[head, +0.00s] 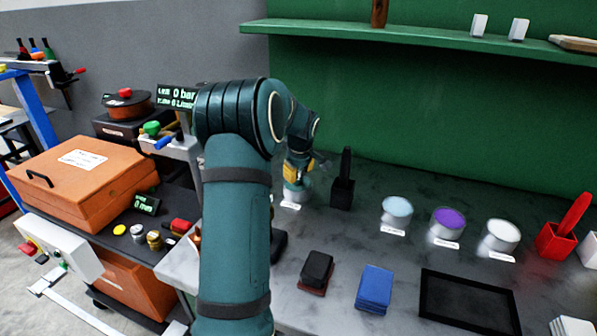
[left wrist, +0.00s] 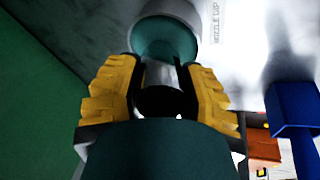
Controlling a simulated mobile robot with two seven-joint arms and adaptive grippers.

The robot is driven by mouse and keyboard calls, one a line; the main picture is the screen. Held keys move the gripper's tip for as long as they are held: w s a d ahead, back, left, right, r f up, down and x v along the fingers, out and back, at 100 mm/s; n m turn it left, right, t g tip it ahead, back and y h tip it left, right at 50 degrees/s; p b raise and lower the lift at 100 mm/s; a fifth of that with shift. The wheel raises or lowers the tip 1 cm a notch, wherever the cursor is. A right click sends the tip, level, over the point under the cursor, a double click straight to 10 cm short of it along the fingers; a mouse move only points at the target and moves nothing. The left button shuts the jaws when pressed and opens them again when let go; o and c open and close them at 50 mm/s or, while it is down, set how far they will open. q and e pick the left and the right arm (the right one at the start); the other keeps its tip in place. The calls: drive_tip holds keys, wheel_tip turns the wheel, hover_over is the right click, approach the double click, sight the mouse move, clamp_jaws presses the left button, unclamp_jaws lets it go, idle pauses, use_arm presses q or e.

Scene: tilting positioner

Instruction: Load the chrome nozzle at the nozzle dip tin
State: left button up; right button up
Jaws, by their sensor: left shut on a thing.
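My left gripper (head: 297,174) is over the nozzle dip tin (head: 297,194) at the back of the grey bench in the head view. In the left wrist view the yellow fingers of the gripper (left wrist: 157,74) are shut on the chrome nozzle (left wrist: 159,76), a shiny cylinder with a dark round end towards the camera. The round tin (left wrist: 165,38) with teal contents lies just beyond the nozzle, beside a "NOZZLE DIP" label. I cannot tell whether the nozzle touches the contents. The nozzle is not clear in the head view. My right gripper is not in view.
A black holder (head: 342,190) stands close right of the dip tin. Light-blue (head: 397,213), purple (head: 447,224) and white (head: 501,237) tins stand farther right. Black (head: 318,267) and blue (head: 374,288) blocks and a black tray (head: 468,302) lie in front. A green shelf (head: 400,33) hangs above.

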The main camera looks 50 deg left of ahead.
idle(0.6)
use_arm(q)
drive_tip(key=shift+r+p, duration=2.5)
drive_tip(key=shift+r, duration=1)
